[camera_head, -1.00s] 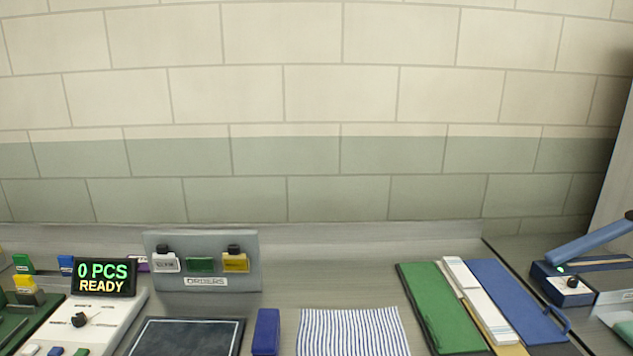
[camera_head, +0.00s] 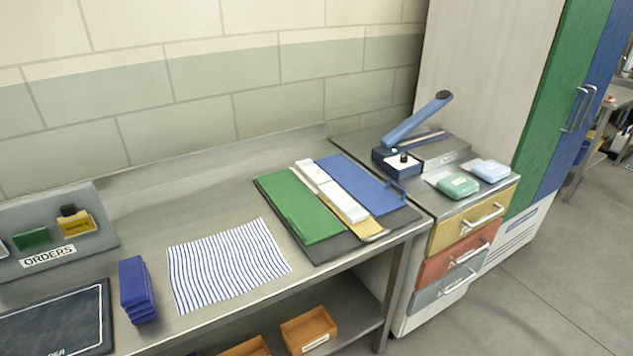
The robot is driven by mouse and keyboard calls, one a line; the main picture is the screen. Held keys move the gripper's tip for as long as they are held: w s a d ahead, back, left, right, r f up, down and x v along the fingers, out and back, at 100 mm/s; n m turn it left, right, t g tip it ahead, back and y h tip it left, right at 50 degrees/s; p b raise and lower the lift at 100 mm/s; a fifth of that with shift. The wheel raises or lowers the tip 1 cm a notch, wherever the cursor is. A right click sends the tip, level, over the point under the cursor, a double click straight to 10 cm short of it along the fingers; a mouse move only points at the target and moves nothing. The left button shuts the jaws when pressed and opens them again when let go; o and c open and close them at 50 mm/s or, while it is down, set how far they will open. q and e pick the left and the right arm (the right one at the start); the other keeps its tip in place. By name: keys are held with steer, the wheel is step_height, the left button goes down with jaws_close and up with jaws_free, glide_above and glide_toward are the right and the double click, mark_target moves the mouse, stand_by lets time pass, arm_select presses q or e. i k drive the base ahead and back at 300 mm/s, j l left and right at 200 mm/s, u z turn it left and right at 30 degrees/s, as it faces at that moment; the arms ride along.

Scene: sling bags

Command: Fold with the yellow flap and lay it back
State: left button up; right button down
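In the head view a dark folding board with coloured flaps lies on the metal bench. Its green flap (camera_head: 300,208) is on the left, its blue flap (camera_head: 358,186) on the right. The yellow flap (camera_head: 360,232) is in the middle, mostly covered by a white strip (camera_head: 329,190); its yellow near end shows. All flaps appear to lie flat. A blue-striped cloth (camera_head: 226,264) lies flat to the left of the board. Neither of my grippers is in view.
A folded blue stack (camera_head: 137,289) and a dark framed mat (camera_head: 60,322) lie left of the cloth. An orders holder (camera_head: 50,235) stands behind. A blue lever device (camera_head: 408,150) and two soft packs (camera_head: 457,186) sit on a drawer cabinet (camera_head: 468,238). Wooden bins (camera_head: 309,329) are below.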

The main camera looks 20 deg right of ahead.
mark_target(368, 229)
steer(key=z, duration=1.2)
